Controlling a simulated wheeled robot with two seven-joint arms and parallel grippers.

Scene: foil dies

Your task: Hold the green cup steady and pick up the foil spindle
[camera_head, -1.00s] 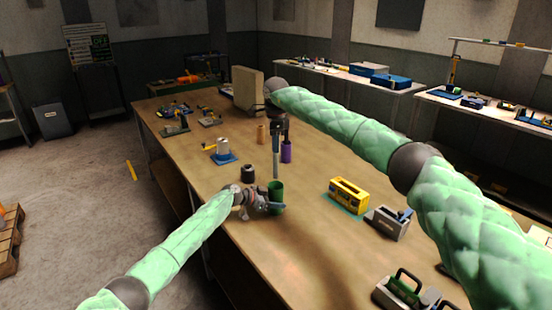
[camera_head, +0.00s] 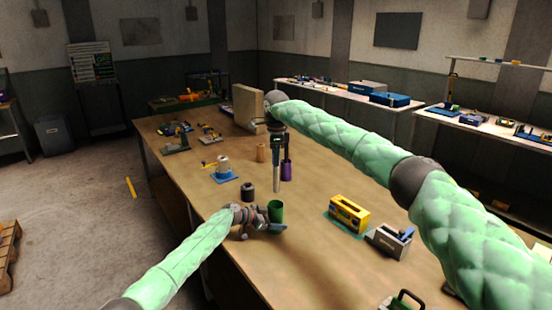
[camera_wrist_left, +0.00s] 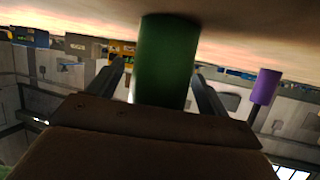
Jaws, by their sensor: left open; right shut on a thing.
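The green cup (camera_head: 275,208) stands on the table in the head view, near the table's left edge. My left gripper (camera_head: 276,224) is open around it. In the left wrist view the green cup (camera_wrist_left: 166,60) sits between the two fingers of my left gripper (camera_wrist_left: 162,78), with a narrow gap beside the left finger. My right gripper (camera_head: 277,137) is shut on the top of the foil spindle (camera_head: 277,175), a slim grey-blue rod. The spindle hangs upright above the cup, its lower end a little clear of the rim.
A dark round piece (camera_head: 247,191) stands just behind the cup. A purple cylinder (camera_head: 287,170) and a tan one (camera_head: 261,153) stand farther back. A yellow box (camera_head: 349,213) and a grey caddy (camera_head: 390,241) are to the right. Bare table lies between them and the cup.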

